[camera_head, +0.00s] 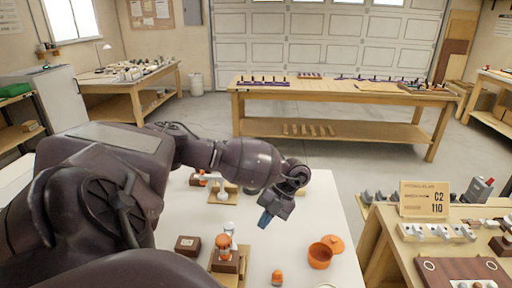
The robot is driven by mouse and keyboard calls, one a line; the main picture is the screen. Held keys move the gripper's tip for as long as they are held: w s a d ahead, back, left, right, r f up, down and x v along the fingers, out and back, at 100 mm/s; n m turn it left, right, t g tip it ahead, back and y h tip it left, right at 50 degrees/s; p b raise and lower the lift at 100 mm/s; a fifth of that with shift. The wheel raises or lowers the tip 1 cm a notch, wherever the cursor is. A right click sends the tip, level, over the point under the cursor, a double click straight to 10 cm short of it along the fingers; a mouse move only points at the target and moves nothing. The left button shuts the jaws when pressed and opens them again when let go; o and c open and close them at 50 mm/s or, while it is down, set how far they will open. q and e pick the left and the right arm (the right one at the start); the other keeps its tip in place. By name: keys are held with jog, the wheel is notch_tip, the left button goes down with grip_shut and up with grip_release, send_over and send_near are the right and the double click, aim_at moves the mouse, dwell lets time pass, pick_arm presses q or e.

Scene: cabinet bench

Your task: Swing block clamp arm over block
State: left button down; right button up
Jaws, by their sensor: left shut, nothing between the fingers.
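My left arm reaches in from the left across the white bench. Its gripper (266,219), with blue fingertips, points down, shut and empty, above the bench. Left of and nearer than it, a wooden base (214,267) carries a dark brown block with an orange and white fitting (225,246) on top. This looks like the block clamp; its arm is too small to make out clearly. The gripper is apart from it. My right gripper is not in view.
A small dark box (188,245) lies left of the fitting. An orange pot (320,257), an orange lid (334,243) and a small orange piece (277,277) are to the right. Another wooden fixture (222,196) stands behind, partly beneath my arm.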

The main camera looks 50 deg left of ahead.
pick_arm(q)
jog(key=shift+v, duration=1.05)
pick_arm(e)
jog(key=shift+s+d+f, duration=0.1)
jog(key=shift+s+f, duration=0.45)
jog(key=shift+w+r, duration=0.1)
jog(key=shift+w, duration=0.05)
